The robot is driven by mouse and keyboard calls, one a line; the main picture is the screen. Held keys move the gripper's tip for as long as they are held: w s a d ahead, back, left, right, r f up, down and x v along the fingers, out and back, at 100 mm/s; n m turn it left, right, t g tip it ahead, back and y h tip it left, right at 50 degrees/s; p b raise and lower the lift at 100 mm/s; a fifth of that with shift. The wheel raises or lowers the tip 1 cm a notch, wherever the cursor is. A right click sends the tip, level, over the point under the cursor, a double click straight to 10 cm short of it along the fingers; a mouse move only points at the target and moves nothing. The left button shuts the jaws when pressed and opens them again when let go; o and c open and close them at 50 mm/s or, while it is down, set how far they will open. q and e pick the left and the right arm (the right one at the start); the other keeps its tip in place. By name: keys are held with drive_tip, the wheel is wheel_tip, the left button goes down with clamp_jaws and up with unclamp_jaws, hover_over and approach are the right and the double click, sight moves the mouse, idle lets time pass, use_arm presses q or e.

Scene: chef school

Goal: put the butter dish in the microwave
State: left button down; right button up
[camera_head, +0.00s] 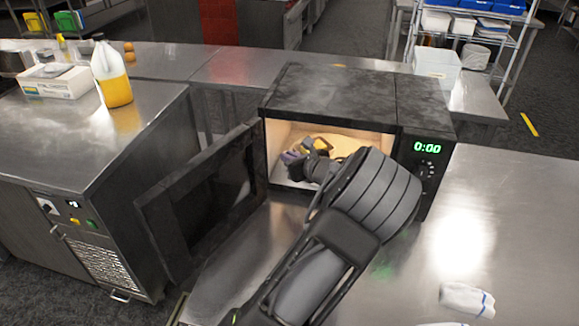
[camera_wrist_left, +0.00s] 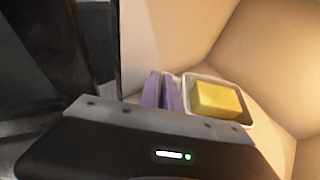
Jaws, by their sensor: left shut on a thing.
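The microwave (camera_head: 425,110) stands on the steel counter with its door (camera_head: 190,205) swung wide open to the left and its cavity lit. My left arm reaches in from the front, and my left gripper (camera_head: 293,158) is inside the cavity. In the left wrist view, its purple fingers (camera_wrist_left: 162,91) are shut on the near left side of the butter dish (camera_wrist_left: 247,114), a pale dish holding a yellow block of butter (camera_wrist_left: 218,100). In the head view the dish is small and partly hidden by the gripper. My right gripper is not in view.
The cavity wall (camera_wrist_left: 285,60) is close to the right of the dish. A folded white cloth (camera_head: 467,299) lies on the counter at the front right. A jug of yellow liquid (camera_head: 112,78) and a white box (camera_head: 56,82) stand on the left counter.

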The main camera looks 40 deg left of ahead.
use_arm(q)
wheel_tip(320, 180, down, 3)
drive_tip(key=shift+f+p, duration=0.1)
drive_tip(key=shift+p, duration=0.25)
drive_tip(key=shift+w+a+f, duration=0.1)
drive_tip(key=shift+w+f, duration=0.05)
drive_tip(key=shift+f, duration=0.4)
drive_tip(key=c, duration=1.6)
unclamp_jaws()
drive_tip(key=shift+r, duration=0.1)
drive_tip(key=shift+o, duration=0.2)
drive_tip(key=shift+r, duration=0.1)
drive_tip(key=shift+d+r, duration=0.1)
drive_tip(key=shift+d, duration=0.1)
drive_tip(key=v, duration=1.1)
drive_tip(key=shift+s+d+b, duration=0.25)
drive_tip(key=shift+d+b, duration=0.05)
drive_tip(key=shift+b, duration=0.15)
